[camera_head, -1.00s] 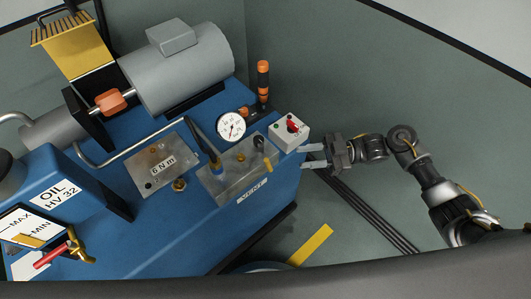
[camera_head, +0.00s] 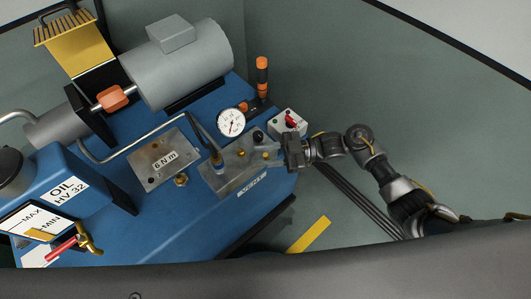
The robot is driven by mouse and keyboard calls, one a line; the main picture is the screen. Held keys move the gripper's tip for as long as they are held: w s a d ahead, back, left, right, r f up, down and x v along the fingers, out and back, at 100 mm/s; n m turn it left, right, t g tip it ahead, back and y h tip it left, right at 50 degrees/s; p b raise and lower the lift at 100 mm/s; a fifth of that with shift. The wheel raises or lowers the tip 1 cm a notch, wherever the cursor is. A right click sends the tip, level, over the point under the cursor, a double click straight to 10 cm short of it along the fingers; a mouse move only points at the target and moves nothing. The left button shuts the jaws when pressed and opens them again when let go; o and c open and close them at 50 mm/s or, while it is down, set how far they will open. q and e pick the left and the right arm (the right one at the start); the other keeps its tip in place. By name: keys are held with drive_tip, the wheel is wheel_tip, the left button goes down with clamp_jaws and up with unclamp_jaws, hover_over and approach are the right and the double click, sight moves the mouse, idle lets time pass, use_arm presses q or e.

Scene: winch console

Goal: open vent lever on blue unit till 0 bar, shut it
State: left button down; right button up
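The blue unit (camera_head: 155,225) fills the left and middle of the view. On its right end is a metal valve block (camera_head: 228,178) with a small lever, now largely hidden by my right gripper (camera_head: 268,156). The gripper has come in from the right. Its two fingers look apart, one on either side of the lever; I cannot see contact. A round white pressure gauge (camera_head: 231,122) stands just behind the block; its reading is too small to make out. My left gripper is not in view.
A white switch box (camera_head: 288,122) with a red knob stands close behind my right gripper. An orange-and-black handle (camera_head: 262,77) stands upright beyond the gauge. A bent metal pipe (camera_head: 135,150) crosses the unit's top.

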clamp_jaws()
drive_tip(key=shift+s+r+p, duration=0.1)
drive_tip(key=shift+r+p, duration=0.05)
drive_tip(key=shift+p, duration=0.15)
drive_tip(key=shift+s+a+n+h+p, duration=0.45)
drive_tip(key=shift+a+n+h+p, duration=0.15)
drive_tip(key=shift+h+p, duration=0.5)
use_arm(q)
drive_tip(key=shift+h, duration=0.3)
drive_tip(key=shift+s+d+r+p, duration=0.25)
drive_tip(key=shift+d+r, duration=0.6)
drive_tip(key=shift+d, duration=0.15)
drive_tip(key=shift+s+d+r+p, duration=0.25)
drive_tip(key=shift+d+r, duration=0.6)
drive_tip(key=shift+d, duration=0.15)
use_arm(e)
drive_tip(key=shift+s+a+f+n+t+h, duration=0.2)
drive_tip(key=shift+a+f+n+t+h, duration=0.2)
drive_tip(key=shift+f+h, duration=0.3)
